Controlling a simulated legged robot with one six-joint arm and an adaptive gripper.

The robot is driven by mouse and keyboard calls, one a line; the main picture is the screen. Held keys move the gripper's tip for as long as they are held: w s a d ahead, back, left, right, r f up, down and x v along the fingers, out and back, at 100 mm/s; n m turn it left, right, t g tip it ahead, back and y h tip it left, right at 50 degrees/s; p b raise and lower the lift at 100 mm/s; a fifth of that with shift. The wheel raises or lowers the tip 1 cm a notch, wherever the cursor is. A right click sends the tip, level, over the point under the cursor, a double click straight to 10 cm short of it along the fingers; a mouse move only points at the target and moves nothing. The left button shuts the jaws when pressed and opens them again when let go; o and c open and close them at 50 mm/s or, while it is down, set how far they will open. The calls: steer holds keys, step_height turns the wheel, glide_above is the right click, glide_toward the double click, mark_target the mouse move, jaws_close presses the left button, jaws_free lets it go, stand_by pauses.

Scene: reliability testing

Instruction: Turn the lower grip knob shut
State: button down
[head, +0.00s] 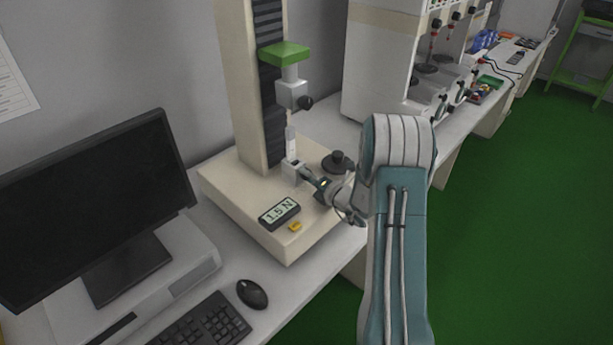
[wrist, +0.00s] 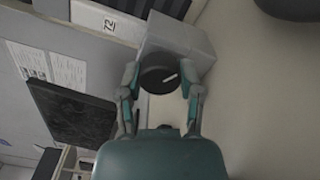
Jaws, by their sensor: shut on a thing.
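The lower grip (head: 290,172) is a small light-grey block on the base of the testing machine, with a pale upright strip (head: 290,141) standing above it. In the wrist view its knob (wrist: 159,78) is round and black with a white line, set on the grey block (wrist: 187,40). My gripper (head: 313,182) reaches the lower grip from the right. In the wrist view my gripper (wrist: 160,80) is shut on the knob, one finger on either side. In the head view the fingers hide the knob.
The upper grip (head: 291,94) with its own black knob (head: 306,102) hangs above. A black round part (head: 338,161) stands on the base close behind my gripper. A display (head: 279,213) reading 1.5 N and a yellow piece (head: 295,226) lie in front. A monitor (head: 95,200) stands left.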

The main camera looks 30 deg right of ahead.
steer(key=shift+d, duration=0.1)
stand_by(0.3)
steer(key=shift+c, duration=1.3)
jaws_free()
steer(key=shift+w, duration=0.1)
steer(key=v, duration=1.2)
